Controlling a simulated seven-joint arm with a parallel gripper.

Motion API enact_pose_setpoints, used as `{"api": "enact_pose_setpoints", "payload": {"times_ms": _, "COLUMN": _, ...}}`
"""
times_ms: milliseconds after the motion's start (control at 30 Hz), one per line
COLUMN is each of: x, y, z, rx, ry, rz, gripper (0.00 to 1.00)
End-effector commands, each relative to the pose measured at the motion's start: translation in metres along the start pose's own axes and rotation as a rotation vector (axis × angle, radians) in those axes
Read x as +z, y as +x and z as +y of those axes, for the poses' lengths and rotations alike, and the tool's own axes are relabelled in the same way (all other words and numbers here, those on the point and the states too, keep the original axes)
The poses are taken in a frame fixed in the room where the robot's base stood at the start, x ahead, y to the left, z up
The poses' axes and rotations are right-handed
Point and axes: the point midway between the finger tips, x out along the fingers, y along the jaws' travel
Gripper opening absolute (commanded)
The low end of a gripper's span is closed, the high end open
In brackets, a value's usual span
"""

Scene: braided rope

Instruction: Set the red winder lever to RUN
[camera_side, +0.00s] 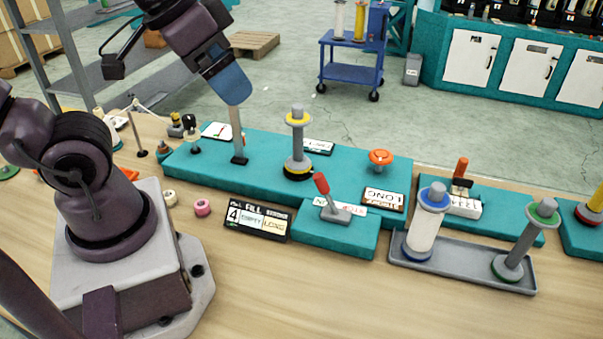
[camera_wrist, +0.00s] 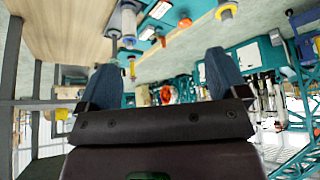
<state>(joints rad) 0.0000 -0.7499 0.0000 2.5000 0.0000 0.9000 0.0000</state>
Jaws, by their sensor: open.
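The red winder lever (camera_side: 321,185) stands on a low teal box (camera_side: 335,238) near the front of the bench. Its red grip leans to the upper left from a grey base. Text by the lever is too small or covered to read. My gripper (camera_side: 237,103), with blue fingers, is up and to the left of the lever in the side view, well apart from it. In the wrist view my gripper (camera_wrist: 162,62) has its two blue fingers wide apart with nothing held between them. I cannot pick out the lever for certain in the wrist view.
A grey post (camera_side: 237,135) stands just below my fingers. A spool post with yellow flange (camera_side: 298,140) and an orange button (camera_side: 380,157) stand on the teal plinth behind the lever. A grey tray (camera_side: 460,264) with two spools lies right. Bare wood lies in front.

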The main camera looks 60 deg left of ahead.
Motion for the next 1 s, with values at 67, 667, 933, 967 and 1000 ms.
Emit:
{"api": "enact_pose_setpoints", "payload": {"times_ms": 67, "x": 0.0, "y": 0.0, "z": 0.0, "rx": 0.0, "ry": 0.0, "rz": 0.0, "gripper": 0.91}}
{"api": "enact_pose_setpoints", "payload": {"times_ms": 667, "x": 0.006, "y": 0.024, "z": -0.019, "rx": -0.038, "ry": -0.087, "rz": -0.124, "gripper": 0.48}}
{"api": "enact_pose_setpoints", "payload": {"times_ms": 933, "x": 0.029, "y": 0.089, "z": -0.049, "rx": 0.024, "ry": -0.427, "rz": -0.498, "gripper": 0.48}}
{"api": "enact_pose_setpoints", "payload": {"times_ms": 967, "x": 0.033, "y": 0.095, "z": -0.051, "rx": 0.042, "ry": -0.474, "rz": -0.541, "gripper": 0.48}}
{"api": "enact_pose_setpoints", "payload": {"times_ms": 1000, "x": 0.037, "y": 0.104, "z": -0.053, "rx": 0.067, "ry": -0.539, "rz": -0.598, "gripper": 0.48}}
